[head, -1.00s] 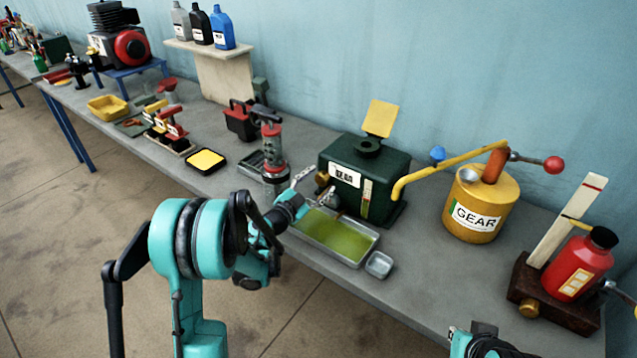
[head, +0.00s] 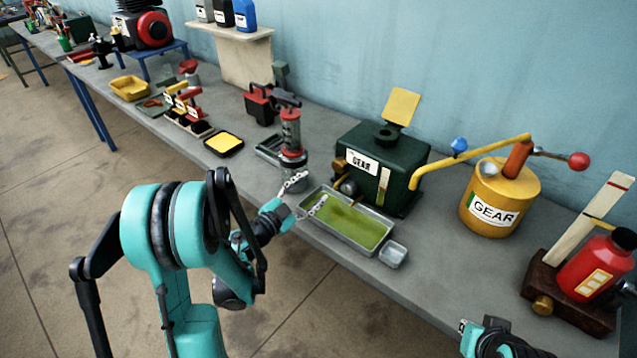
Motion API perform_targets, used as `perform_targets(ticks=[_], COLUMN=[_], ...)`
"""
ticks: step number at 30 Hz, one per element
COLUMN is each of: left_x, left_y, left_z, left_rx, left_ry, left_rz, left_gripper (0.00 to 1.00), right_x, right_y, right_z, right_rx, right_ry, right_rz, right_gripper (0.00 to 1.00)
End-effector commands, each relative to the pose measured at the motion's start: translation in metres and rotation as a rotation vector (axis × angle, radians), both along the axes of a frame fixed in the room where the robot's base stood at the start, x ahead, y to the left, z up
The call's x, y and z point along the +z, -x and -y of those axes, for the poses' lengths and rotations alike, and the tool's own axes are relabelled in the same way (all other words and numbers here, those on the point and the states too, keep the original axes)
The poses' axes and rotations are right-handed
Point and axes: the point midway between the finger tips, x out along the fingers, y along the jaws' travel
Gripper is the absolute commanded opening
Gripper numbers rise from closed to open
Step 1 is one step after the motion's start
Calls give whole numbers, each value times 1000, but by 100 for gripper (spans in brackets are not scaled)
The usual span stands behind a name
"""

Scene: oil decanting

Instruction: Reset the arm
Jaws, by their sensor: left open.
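My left gripper (head: 307,194) is open and empty, its two metal fingers spread above the near left corner of a metal tray (head: 310,225) of green-yellow oil. A dark green tank (head: 413,160) labelled GEAR stands behind the tray, with a round knob or tap (head: 348,187) at its front left. The fingers are apart from the tank. My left arm reaches in from the lower left over the floor. Part of my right gripper (head: 468,334) shows at the bottom edge, low at the right. Its jaws are too cut off to judge.
A small metal dish (head: 393,255) sits by the tray. A red-and-grey pump (head: 291,140) stands just behind the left fingers. A yellow GEAR can (head: 490,205) and a red bottle (head: 596,268) on a wooden stand are at the right. The bench front between them is clear.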

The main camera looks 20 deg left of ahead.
Motion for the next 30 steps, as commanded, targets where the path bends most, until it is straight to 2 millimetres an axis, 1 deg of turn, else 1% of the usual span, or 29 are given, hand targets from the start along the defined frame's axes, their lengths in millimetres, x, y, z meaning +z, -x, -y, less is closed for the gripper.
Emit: perform_targets(ticks=[3,14,17,20,23,24,25,27,29,30], left_x=[0,0,5,30,72,89,100,119,126,127], left_y=[3,2,1,-2,-3,-1,1,9,20,28], left_z=[-1,-1,-1,-6,-17,-23,-28,-40,-48,-52], left_rx=[0,-1,9,64,177,236,283,392,479,532], left_ry=[0,0,5,28,76,102,124,173,213,241], left_rz=[0,-1,8,44,93,105,109,94,58,21], left_gripper=[61,61,61,61,61,61,61,61,61,61], right_x=[0,0,0,0,0,0,0,0,0,0], right_y=[0,0,0,0,0,0,0,0,0,0], right_z=[0,0,0,0,0,0,0,0,0,0], right_rx=[0,0,0,0,0,0,0,0,0,0], right_ry=[0,0,0,0,0,0,0,0,0,0], right_rz=[0,0,0,0,0,0,0,0,0,0], right_gripper=[0,0,0,0,0,0,0,0,0,0])
